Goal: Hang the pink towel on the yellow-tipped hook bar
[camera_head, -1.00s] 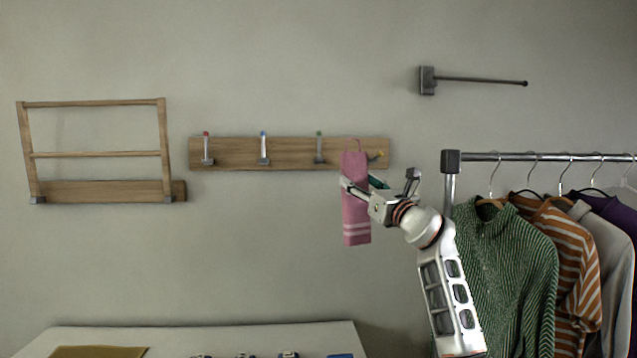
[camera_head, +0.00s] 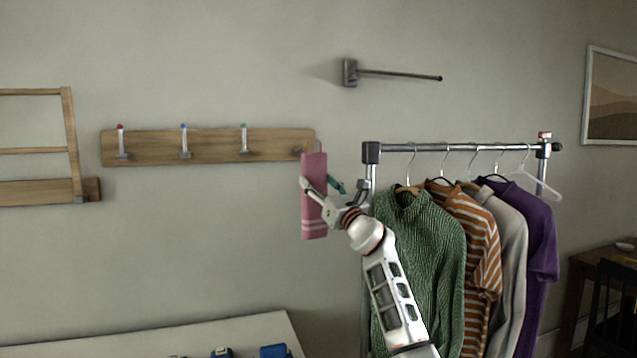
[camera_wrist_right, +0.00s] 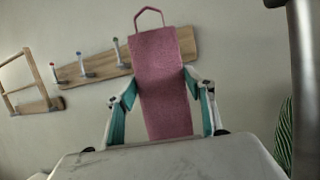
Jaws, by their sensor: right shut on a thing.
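The pink towel (camera_head: 314,222) hangs upright from the grip of my right gripper (camera_head: 320,186), with its loop at the top. In the wrist view the towel (camera_wrist_right: 163,85) is between both fingers (camera_wrist_right: 160,103), and its loop stands up free. The wooden hook bar (camera_head: 213,146) is on the wall. Its yellow-tipped hook (camera_head: 298,150) is at the right end, just left of the towel's top in the head view. In the wrist view the towel hides that hook. I cannot tell the gap between loop and hook. My left gripper is not in view.
A clothes rack (camera_head: 420,147) with several garments stands right of the towel, close to my right arm. A dark wall rod (camera_head: 400,74) is above. A wooden rack (camera_head: 68,140) is at left. A white table (camera_head: 180,338) is below.

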